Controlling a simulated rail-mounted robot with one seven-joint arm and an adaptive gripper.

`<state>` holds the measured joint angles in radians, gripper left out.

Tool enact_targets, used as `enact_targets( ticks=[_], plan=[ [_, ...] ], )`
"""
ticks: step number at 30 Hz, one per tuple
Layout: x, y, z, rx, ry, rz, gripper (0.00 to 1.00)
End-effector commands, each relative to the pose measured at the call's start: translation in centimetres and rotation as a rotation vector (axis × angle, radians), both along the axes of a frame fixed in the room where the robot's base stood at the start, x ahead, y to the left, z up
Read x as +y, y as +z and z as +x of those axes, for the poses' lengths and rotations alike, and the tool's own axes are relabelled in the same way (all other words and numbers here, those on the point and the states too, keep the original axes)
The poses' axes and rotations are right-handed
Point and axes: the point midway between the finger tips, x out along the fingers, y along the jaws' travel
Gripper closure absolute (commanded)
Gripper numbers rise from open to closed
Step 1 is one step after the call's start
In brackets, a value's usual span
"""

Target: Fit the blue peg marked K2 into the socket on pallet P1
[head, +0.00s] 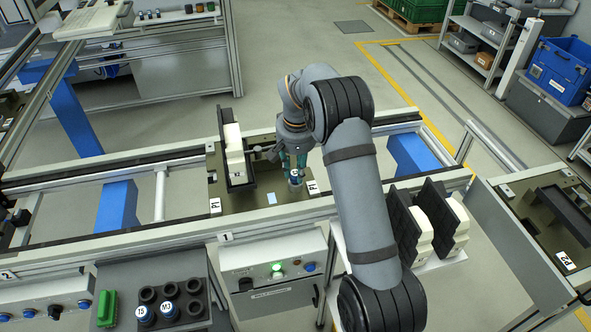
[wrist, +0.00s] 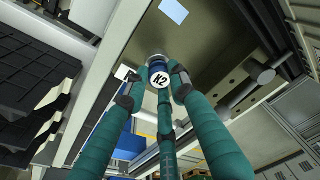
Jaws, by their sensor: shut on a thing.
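My gripper (head: 294,166) has teal fingers and is shut on the blue peg marked K2 (head: 295,180). The wrist view shows the peg (wrist: 160,78) between the fingertips, its white K2 label facing the camera. Pallet P1 (head: 238,203) is a dark olive plate on the line, with a P1 tag at its front left corner. The peg is over the right part of this pallet, low down. The socket cannot be made out; the peg and fingers cover that spot. I cannot tell whether the peg's lower end touches anything.
A black bracket with a cream block (head: 235,155) stands on the pallet's left part. A dark rack (head: 155,283) in front holds blue pegs T5 and M3. A control box (head: 270,272) sits beside it. More cream blocks (head: 448,228) stand right of my arm; pallet P2 (head: 535,215) is far right.

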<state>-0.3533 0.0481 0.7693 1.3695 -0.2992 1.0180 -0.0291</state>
Motion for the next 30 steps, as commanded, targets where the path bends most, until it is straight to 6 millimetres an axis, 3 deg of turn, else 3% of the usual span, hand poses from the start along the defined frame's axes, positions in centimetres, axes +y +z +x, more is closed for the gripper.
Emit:
enact_targets(
  ticks=[27,28,30],
  plan=[
    [0.01,-0.42,0.04,-0.002,0.000,0.000,1.00],
    [0.01,-0.42,0.04,-0.002,0.000,0.000,0.75],
    [0.01,-0.42,0.04,-0.002,0.000,0.000,0.71]
  ],
)
